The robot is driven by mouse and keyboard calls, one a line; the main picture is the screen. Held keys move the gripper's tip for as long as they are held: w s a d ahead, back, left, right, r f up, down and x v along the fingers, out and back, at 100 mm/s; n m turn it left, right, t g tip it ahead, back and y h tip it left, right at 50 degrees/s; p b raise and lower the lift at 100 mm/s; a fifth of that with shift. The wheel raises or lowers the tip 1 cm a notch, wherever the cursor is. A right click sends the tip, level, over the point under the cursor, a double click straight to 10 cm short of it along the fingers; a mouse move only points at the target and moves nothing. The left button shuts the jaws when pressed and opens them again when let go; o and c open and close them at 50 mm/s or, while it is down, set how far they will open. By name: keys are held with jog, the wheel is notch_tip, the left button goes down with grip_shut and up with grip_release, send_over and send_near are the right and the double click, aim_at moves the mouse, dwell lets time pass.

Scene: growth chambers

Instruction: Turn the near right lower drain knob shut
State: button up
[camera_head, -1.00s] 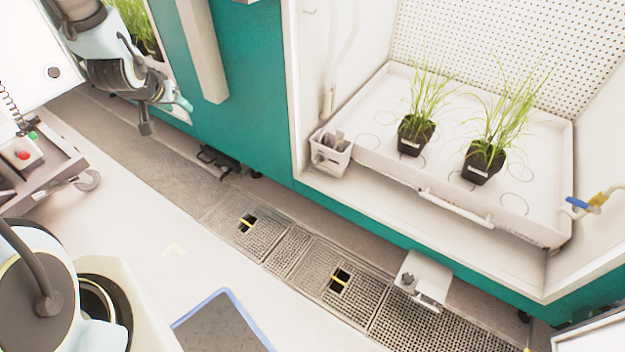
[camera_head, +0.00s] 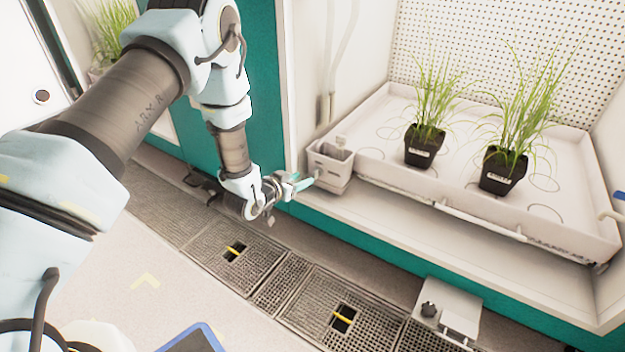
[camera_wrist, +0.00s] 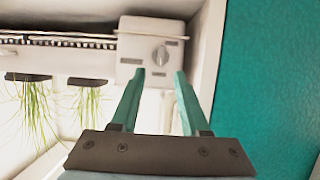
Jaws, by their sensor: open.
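A grey round knob (camera_wrist: 160,55) with a raised ridge, roughly upright in the wrist view, sits on the front of a white box between small dark labels. The box (camera_head: 331,183) stands at the left front corner of the white chamber in the head view, where I cannot make out the knob. My gripper (camera_head: 304,182) is just left of this box and points at it. In the wrist view its teal fingers (camera_wrist: 160,74) are open and empty, with the knob beyond and between their tips. I cannot tell the exact gap.
A white tray (camera_head: 480,212) with two potted grasses (camera_head: 425,143) (camera_head: 503,168) lies right of the box. Another white box (camera_head: 449,308) with a black knob is lower, near the floor grating (camera_head: 275,285). A teal panel (camera_wrist: 270,70) borders the chamber.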

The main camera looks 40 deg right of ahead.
aim_at(313, 174)
jog(key=b+x, duration=0.2)
jog(key=x, duration=0.5)
jog(key=shift+d+f, duration=0.15)
jog(key=shift+c, duration=0.2)
grip_shut()
